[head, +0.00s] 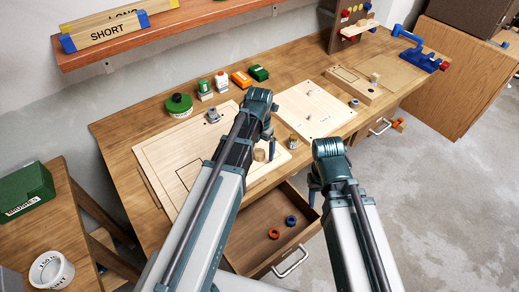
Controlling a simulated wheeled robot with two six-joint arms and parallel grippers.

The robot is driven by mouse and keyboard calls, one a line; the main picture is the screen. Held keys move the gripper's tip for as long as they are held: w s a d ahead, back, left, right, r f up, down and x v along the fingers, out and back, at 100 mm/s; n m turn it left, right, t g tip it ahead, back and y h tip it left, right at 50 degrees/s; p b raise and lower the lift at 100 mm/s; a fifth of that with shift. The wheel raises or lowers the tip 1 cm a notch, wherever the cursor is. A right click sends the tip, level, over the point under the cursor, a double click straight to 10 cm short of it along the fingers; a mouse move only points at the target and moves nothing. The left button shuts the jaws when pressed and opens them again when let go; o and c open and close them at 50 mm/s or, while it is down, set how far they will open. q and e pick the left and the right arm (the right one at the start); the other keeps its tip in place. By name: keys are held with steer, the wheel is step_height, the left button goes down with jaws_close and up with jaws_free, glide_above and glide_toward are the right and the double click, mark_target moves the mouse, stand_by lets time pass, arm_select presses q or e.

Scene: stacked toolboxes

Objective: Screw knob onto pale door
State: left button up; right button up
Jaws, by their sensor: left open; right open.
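A large pale wooden panel (165,150) with an outlined rectangle lies on the bench, partly hidden by my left arm. A paler, whiter panel (318,118) with small fittings lies to its right; I cannot tell for sure which is the pale door. A small round tan knob (259,155) shows on the large panel's right part, close beside my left gripper (271,152). That gripper points down and is open, with its fingers small and partly hidden.
An open drawer (262,252) holds orange and blue rings. A small jar (293,142) stands between the panels. A green tin (179,105) and small boxes (242,79) line the back. Another board (354,87) with a wooden piece and a blue clamp (425,60) are farther right.

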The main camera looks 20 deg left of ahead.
mark_target(259, 152)
arm_select(q)
steer(key=shift+r, duration=0.15)
step_height(259, 152, up, 14)
steer(key=p, duration=1.4)
steer(key=shift+f, duration=0.2)
steer(key=shift+f, duration=0.1)
